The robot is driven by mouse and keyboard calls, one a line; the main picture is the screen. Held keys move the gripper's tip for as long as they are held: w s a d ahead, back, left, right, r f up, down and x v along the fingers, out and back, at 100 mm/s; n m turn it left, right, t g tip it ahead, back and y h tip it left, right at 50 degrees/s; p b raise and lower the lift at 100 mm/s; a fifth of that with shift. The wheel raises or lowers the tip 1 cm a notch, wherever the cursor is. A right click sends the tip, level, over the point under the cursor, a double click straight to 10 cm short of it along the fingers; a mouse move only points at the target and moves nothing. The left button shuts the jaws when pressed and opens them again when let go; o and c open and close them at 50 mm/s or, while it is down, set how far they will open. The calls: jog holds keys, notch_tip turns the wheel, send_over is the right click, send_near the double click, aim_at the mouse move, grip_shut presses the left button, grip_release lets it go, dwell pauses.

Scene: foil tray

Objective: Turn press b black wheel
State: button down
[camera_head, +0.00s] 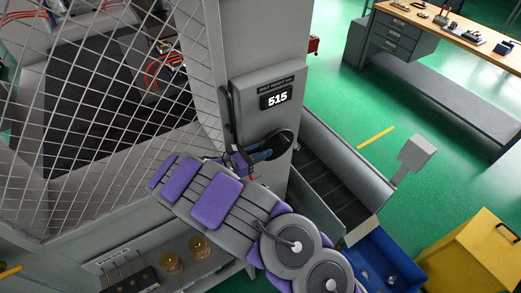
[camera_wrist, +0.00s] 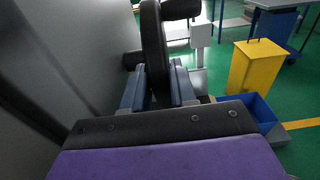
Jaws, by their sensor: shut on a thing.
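The black wheel (camera_head: 284,141) is mounted on the grey press column, below the display reading 515 (camera_head: 275,98). My gripper (camera_head: 262,155) is at the wheel's lower left side in the head view, with its blue fingers at the rim. In the wrist view the wheel (camera_wrist: 154,40) stands edge-on, and my gripper (camera_wrist: 158,82) has one finger on each side of its rim, shut on it. A dark handle (camera_wrist: 181,9) sticks out to the right near the wheel's top. My purple and grey arm hides part of the column below the wheel.
A wire mesh guard (camera_head: 100,90) covers the press at left. A conveyor (camera_head: 330,165) runs beside the column at right. A blue bin (camera_head: 385,265) and a yellow bin (camera_head: 470,255) stand at lower right. A workbench (camera_head: 450,35) is at the far right, with open green floor between.

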jog(key=shift+w+r+g+y+p, duration=0.1)
jog(key=shift+r+g+y+p, duration=0.35)
jog(key=shift+r+p, duration=0.3)
jog(key=shift+f+y+p, duration=0.2)
jog(key=shift+y+p, duration=0.05)
jog(key=shift+p, duration=0.05)
jog(key=c, duration=1)
grip_release()
jog(key=shift+f, duration=0.15)
jog(key=shift+a, duration=0.15)
jog(key=v, duration=1.7)
jog(key=shift+a, duration=0.1)
